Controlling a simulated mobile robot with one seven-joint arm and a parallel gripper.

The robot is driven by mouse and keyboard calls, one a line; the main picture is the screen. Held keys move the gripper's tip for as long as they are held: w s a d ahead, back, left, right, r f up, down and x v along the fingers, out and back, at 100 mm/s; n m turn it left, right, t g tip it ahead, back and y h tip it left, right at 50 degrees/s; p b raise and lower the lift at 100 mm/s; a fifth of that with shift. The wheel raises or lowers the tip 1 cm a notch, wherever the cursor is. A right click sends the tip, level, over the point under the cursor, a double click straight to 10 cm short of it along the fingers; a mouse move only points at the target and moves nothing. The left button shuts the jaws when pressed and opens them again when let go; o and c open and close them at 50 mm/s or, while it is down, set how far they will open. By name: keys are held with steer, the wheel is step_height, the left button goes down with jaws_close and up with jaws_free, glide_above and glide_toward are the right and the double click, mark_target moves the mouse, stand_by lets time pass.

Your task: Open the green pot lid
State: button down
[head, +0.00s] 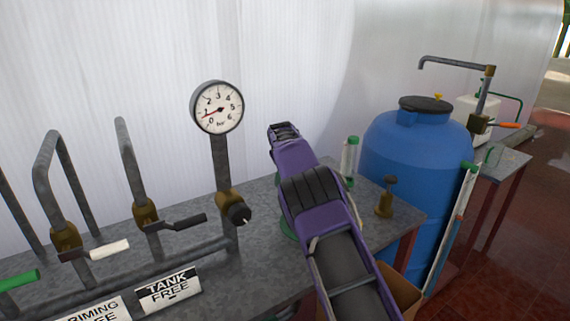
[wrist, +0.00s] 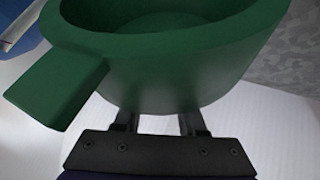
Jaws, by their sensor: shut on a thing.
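A green pot (wrist: 160,70) with a round rim and a block-like handle (wrist: 60,85) on its left fills the top of the wrist view. I cannot tell its lid apart from its body there. My gripper (wrist: 158,122) meets the pot's lower tapered side. Its fingertips are hidden behind the green surface, so the exact part gripped does not show. In the head view my purple arm covers most of the pot; a green edge (head: 288,226) shows on the grey bench just left of the arm. My gripper is hidden in the head view.
The grey bench (head: 255,265) carries a pressure gauge (head: 217,108), bent pipes and valve handles on the left. A green-capped clear tube (head: 350,158) and a brass fitting (head: 385,198) stand right of my arm. A blue tank (head: 410,160) stands beyond. A pale wall is behind.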

steer(key=shift+s+a+f, duration=0.1)
steer(key=shift+s+f, duration=0.2)
steer(key=shift+f, duration=0.55)
steer(key=shift+c, duration=2.3)
jaws_free()
steer(key=shift+w, duration=0.1)
steer(key=shift+r, duration=0.15)
steer(key=shift+r, duration=0.4)
steer(key=b+v, duration=0.1)
steer(key=v, duration=1.5)
steer(key=shift+s+r+b, duration=0.25)
steer(key=shift+s+b, duration=0.05)
steer(key=shift+s, duration=0.05)
